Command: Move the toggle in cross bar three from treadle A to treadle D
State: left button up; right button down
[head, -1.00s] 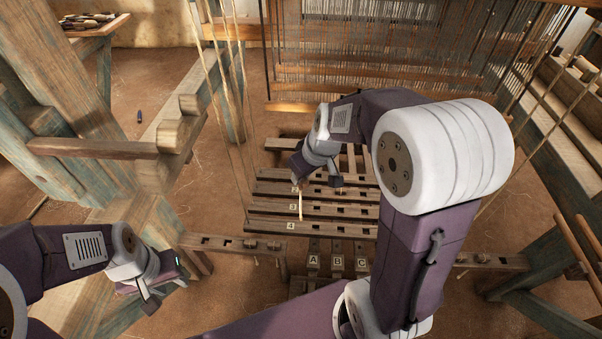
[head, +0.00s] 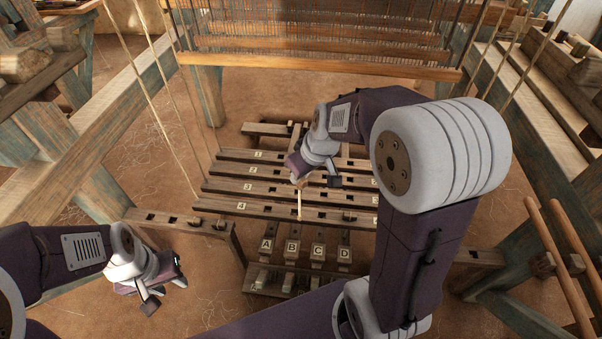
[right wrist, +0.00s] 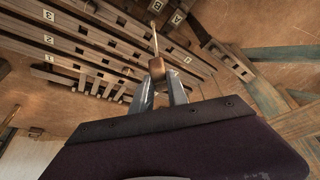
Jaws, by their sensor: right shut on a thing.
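My right gripper (right wrist: 157,90) is shut on the toggle (right wrist: 157,67), a small brown wooden piece with a thin pale length running from it. In the head view, the pale length (head: 299,203) hangs below my right gripper (head: 301,182), in front of cross bars three (head: 265,191) and four (head: 265,209). Whether it touches a bar I cannot tell. Treadle A (head: 265,257), treadle B (head: 290,259), treadle C (head: 316,262) and treadle D (head: 342,265) show side by side below the bars. My left gripper (head: 165,292) is open and empty, low at the left.
Cross bar one (head: 285,158) and cross bar two (head: 275,174) lie behind. A slotted side beam (head: 160,219) is left of the bars. Loom cords hang at upper left. Bare floor lies at the left.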

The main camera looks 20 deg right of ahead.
jog(key=w+d+f+n+y+p, duration=0.1)
jog(key=w+d+f+p, duration=0.3)
jog(key=d, duration=0.8)
jog(key=w+d+f+n+p, duration=0.1)
jog(key=w+d+f+n, duration=0.1)
jog(key=d+f, duration=0.65)
jog(key=d+f+b, duration=0.1)
jog(key=f+b, duration=0.7)
jog(key=f, duration=0.1)
jog(key=d+f+b, duration=0.1)
jog(key=f+b, duration=0.3)
jog(key=f, duration=0.1)
jog(key=shift+w+d+f, duration=0.15)
jog(key=shift+d+f, duration=0.1)
jog(key=shift+d, duration=0.05)
jog(key=c, duration=1.2)
grip_release()
jog(key=shift+c, duration=0.2)
